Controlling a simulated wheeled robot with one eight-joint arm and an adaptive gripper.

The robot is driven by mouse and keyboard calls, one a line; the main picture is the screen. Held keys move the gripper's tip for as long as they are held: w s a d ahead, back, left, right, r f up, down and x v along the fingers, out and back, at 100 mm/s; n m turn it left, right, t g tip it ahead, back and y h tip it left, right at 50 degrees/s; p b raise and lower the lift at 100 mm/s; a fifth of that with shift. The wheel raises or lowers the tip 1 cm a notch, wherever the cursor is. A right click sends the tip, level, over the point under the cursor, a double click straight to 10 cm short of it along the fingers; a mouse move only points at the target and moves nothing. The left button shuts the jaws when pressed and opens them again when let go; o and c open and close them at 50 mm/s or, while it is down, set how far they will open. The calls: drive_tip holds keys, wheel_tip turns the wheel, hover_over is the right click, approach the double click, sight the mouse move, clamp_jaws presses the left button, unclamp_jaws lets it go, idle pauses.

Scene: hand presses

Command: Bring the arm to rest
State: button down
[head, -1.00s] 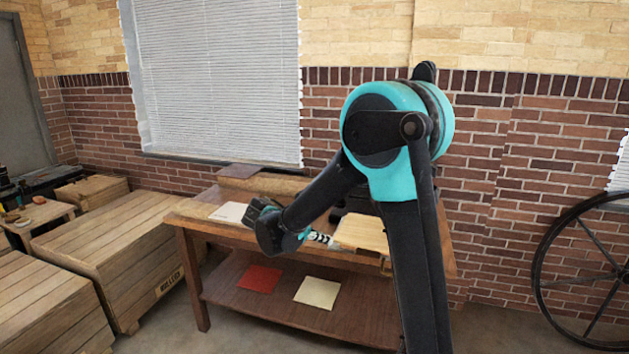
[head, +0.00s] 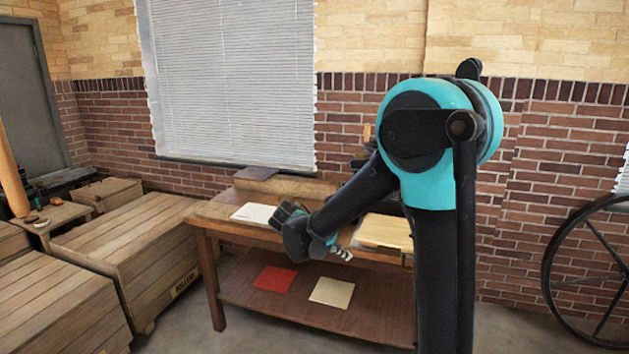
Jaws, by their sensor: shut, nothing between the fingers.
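My black and teal arm rises at right of centre in the head view and bends down toward the wooden table (head: 222,222). My gripper (head: 342,254) is small and partly hidden behind my wrist. It is shut and empty, in front of the table's front edge in the picture. Whether it touches the table cannot be told.
A white sheet (head: 252,213) and a pale board (head: 385,232) lie on the table. A red sheet (head: 274,279) and a cream sheet (head: 331,292) lie on its lower shelf. Wooden crates (head: 130,240) stand left, a spoked wheel (head: 598,262) right.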

drive_tip(key=s+d+f+m+y, duration=0.2)
drive_tip(key=s+d+f+m, duration=0.1)
drive_tip(key=s+m, duration=0.4)
drive_tip(key=s+d+f+m+y, duration=0.3)
drive_tip(key=s+d+m, duration=0.1)
drive_tip(key=s+m, duration=0.3)
drive_tip(key=s+d+f+m+y, duration=0.3)
drive_tip(key=s+m, duration=0.3)
drive_tip(key=m, duration=0.1)
drive_tip(key=shift+s+d+f+g, duration=0.2)
drive_tip(key=shift+s+f+g, duration=0.1)
drive_tip(key=shift+s, duration=0.1)
